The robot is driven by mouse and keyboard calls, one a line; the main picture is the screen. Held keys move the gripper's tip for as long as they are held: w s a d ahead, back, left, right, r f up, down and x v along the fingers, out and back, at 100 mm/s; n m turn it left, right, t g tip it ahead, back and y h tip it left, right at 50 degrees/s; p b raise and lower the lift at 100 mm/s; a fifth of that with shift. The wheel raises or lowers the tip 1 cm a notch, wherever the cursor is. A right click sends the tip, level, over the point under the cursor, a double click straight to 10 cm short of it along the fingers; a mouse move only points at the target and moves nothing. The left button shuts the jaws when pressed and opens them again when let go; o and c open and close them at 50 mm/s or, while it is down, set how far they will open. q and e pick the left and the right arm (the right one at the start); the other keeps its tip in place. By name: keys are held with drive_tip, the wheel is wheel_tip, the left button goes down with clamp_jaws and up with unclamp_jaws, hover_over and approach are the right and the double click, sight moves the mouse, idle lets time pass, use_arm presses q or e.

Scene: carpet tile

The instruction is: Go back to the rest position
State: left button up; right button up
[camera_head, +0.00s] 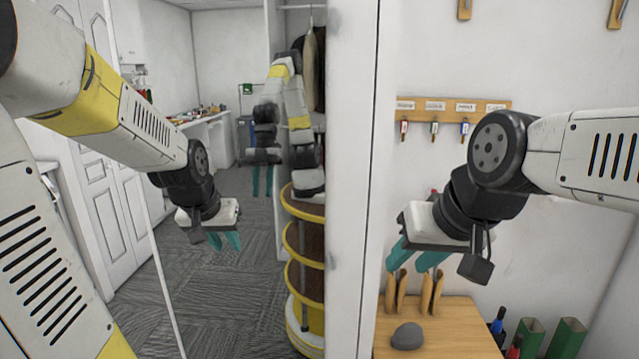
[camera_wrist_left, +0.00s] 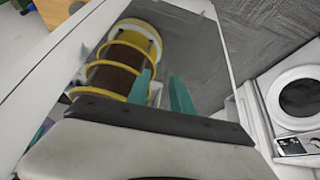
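My left gripper (camera_head: 224,241) hangs in the left half of the head view in front of a large mirror. Its teal fingers point down, apart, with nothing between them. The left wrist view also shows these fingers (camera_wrist_left: 161,92) spread and empty. My right gripper (camera_head: 412,262) is at the right of the white post, above a small wooden table. Its teal fingers are spread apart and hold nothing. The mirror (camera_head: 270,225) reflects my own arms and yellow-ringed body.
The wooden table (camera_head: 450,335) carries a grey stone (camera_head: 407,336) and tan upright pieces (camera_head: 430,293). Bottles (camera_head: 497,322) and green boxes (camera_head: 567,338) stand beside it. A key rack (camera_head: 452,108) hangs above. The white post (camera_head: 350,180) separates my grippers. The left wrist view shows a white washing machine (camera_wrist_left: 270,90).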

use_arm(q)
drive_tip(key=s+d+r, duration=0.3)
drive_tip(key=s, duration=0.5)
drive_tip(key=s+d+r+h, duration=0.1)
drive_tip(key=s+d+r, duration=0.2)
drive_tip(key=s, duration=0.5)
drive_tip(key=shift+s+d+r, duration=0.15)
drive_tip(key=shift+s+r, duration=0.25)
drive_tip(key=shift+r, duration=0.2)
